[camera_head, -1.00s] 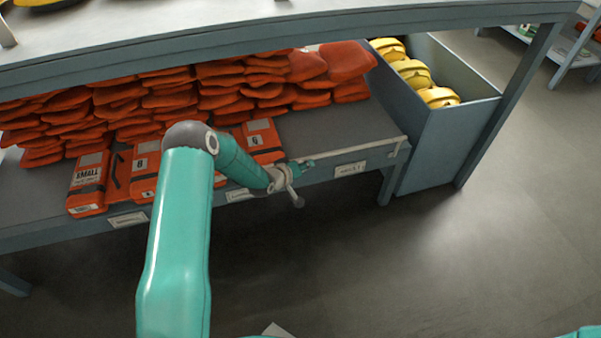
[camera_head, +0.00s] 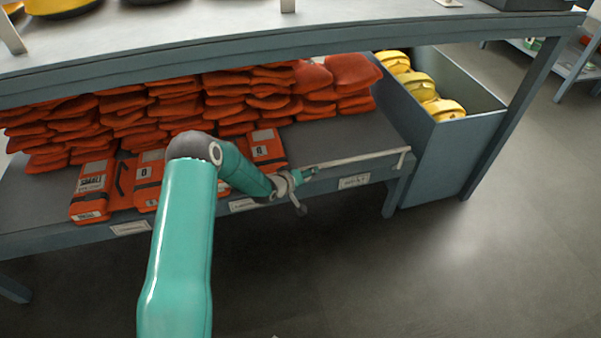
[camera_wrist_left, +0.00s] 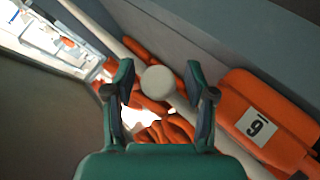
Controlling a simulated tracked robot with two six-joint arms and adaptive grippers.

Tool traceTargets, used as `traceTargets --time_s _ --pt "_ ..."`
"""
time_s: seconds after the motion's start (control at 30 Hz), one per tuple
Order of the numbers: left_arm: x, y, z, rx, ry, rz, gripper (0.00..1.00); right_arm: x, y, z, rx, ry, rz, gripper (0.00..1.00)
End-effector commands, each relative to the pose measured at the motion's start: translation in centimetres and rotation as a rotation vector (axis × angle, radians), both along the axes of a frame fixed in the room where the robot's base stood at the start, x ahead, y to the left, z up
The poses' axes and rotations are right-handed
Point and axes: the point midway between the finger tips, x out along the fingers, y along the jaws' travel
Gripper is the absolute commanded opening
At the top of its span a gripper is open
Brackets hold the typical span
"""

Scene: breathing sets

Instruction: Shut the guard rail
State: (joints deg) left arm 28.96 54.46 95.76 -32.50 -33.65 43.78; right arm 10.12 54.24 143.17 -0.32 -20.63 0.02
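The guard rail (camera_head: 360,158) is a thin pale bar along the front edge of the lower shelf (camera_head: 340,135), ending at a small bracket on the right. Its left part is hidden behind my left arm. My left gripper (camera_head: 300,188) is at the shelf's front edge, by the visible left end of the rail. In the left wrist view the rail (camera_wrist_left: 105,28) runs diagonally, and a round pale knob (camera_wrist_left: 158,80) shows between the open fingertips, with gaps on both sides. Whether the knob belongs to the rail I cannot tell. My right gripper is out of view.
A grey bin (camera_head: 455,140) with yellow rolls (camera_head: 420,85) stands right of the shelf. The upper shelf (camera_head: 220,50) overhangs. The floor (camera_head: 430,270) in front is clear.

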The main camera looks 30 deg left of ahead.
Motion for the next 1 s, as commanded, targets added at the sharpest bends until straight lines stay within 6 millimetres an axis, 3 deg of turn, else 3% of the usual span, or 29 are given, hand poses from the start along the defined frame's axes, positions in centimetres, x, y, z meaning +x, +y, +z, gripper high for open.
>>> traceTargets --time_s 0.37,0.8,1.0 --pt "-1.6 0.0 0.8 -0.001 0.004 -0.003 0.55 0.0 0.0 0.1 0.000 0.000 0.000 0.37" --pt "-8.6 0.4 5.0 0.000 0.002 0.001 0.55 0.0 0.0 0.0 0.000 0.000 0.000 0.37" --pt "-10.1 0.5 5.9 0.000 0.001 0.000 0.55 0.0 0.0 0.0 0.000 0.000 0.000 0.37"
